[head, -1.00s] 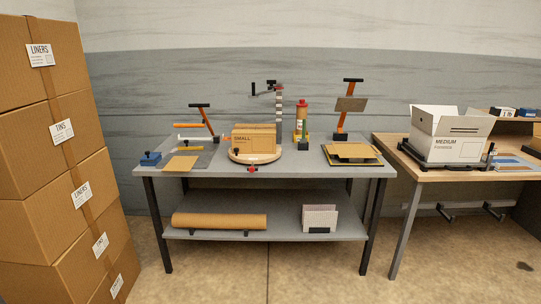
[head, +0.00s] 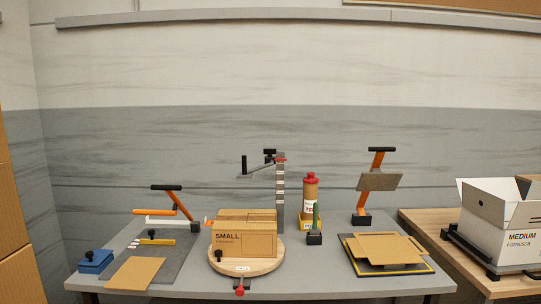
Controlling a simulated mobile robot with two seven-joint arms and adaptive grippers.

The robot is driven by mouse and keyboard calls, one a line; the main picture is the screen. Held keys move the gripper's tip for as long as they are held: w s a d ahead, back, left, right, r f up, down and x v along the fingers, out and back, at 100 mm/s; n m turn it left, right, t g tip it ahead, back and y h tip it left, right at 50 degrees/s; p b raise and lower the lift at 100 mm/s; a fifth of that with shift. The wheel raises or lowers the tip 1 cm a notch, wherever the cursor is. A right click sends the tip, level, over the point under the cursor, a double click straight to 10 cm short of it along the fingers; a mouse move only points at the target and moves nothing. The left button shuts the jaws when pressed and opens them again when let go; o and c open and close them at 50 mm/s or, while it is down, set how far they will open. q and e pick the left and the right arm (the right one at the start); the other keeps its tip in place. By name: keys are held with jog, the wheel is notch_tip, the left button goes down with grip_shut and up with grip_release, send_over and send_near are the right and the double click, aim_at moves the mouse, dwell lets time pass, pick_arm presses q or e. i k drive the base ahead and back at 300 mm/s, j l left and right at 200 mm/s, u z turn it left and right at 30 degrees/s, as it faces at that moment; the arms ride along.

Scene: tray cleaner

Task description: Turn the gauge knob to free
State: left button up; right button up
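A blue block (head: 96,262) with a black knob (head: 89,254) on top sits at the left end of the grey table. Another small black knob (head: 151,234) stands by a yellow bar (head: 155,242) on the dark grey plate (head: 180,262). A further black knob (head: 218,256) is at the front left of the round wooden turntable (head: 262,266). I cannot tell which knob is the gauge knob, and no knob setting is readable. Neither of my grippers is in view.
A SMALL carton (head: 243,237) stands on the turntable, in front of a post with a crank (head: 280,195). An orange-handled lever (head: 178,205) rises behind the plate. A press with flat cardboard (head: 385,248) is at right. A MEDIUM box (head: 497,228) stands on the wooden bench.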

aim_at(269, 152)
jog(key=i+z, duration=0.15)
jog(key=z, duration=0.35)
jog(key=j+z, duration=0.25)
jog(key=z, duration=0.15)
jog(key=j+z, duration=0.25)
jog(key=z, duration=0.15)
jog(key=j+z, duration=0.4)
jog(key=l, duration=0.1)
